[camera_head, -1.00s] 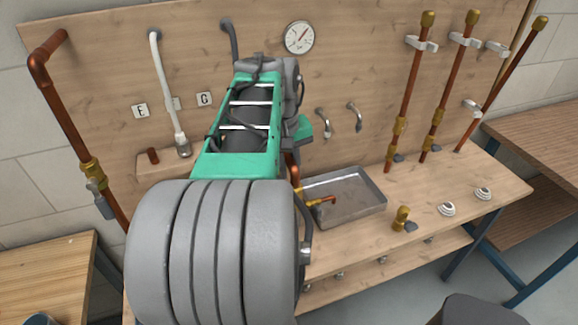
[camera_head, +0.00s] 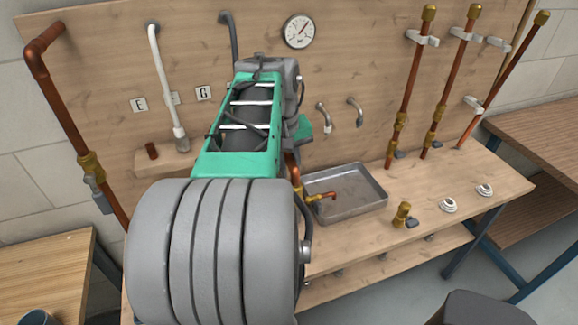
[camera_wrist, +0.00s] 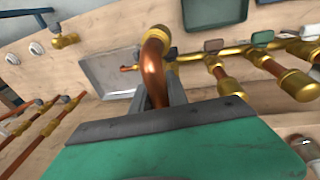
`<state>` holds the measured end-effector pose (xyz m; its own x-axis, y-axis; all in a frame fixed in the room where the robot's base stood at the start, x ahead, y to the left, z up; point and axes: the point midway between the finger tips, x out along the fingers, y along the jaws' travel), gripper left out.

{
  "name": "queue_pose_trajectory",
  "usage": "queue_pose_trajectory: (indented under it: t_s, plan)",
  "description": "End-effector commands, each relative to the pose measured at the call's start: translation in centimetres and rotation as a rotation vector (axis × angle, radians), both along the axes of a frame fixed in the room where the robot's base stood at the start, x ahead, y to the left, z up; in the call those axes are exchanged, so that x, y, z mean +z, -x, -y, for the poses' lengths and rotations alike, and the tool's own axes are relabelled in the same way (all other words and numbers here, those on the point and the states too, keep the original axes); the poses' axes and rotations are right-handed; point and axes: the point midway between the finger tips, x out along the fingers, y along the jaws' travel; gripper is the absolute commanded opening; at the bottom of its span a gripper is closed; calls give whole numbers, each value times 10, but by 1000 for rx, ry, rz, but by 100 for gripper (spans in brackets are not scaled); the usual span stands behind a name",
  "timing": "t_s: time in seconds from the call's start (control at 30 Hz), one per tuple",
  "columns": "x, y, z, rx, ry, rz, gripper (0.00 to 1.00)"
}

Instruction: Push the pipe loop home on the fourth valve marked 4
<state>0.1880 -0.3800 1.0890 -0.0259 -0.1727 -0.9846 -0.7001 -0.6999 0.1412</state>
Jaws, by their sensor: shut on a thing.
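My gripper (camera_wrist: 160,95) is shut on the copper pipe loop (camera_wrist: 153,72), seen in the wrist view. The loop curves up from between the grey fingers to a brass fitting (camera_wrist: 158,36). To its right runs a brass manifold (camera_wrist: 237,50) with several valves and small coloured levers (camera_wrist: 213,45). I cannot read a 4 on any valve, and I cannot tell whether the loop is seated. In the head view my arm hides the gripper and most of the loop; a piece of copper pipe (camera_head: 292,165) shows beside it.
A grey metal tray (camera_head: 350,192) lies on the bench right of my arm. A small brass valve (camera_head: 402,214) and two white round fittings (camera_head: 448,205) stand farther right. Tall copper pipes (camera_head: 408,95) and a gauge (camera_head: 299,31) are on the wooden back panel. Bare bench lies between.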

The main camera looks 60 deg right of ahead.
Motion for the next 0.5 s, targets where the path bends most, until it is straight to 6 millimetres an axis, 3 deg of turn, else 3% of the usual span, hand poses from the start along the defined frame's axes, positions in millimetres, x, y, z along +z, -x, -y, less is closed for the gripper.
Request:
queue_pose_trajectory:
  t_s: [0.13,0.17,0.43,0.5]
  plan:
    - [-5,1,-2,0,-10,-4,0]
    - [-5,1,-2,0,-10,-4,22]
    - [-3,0,-1,0,-7,-3,44]
    - [-3,0,-1,0,-6,-2,45]
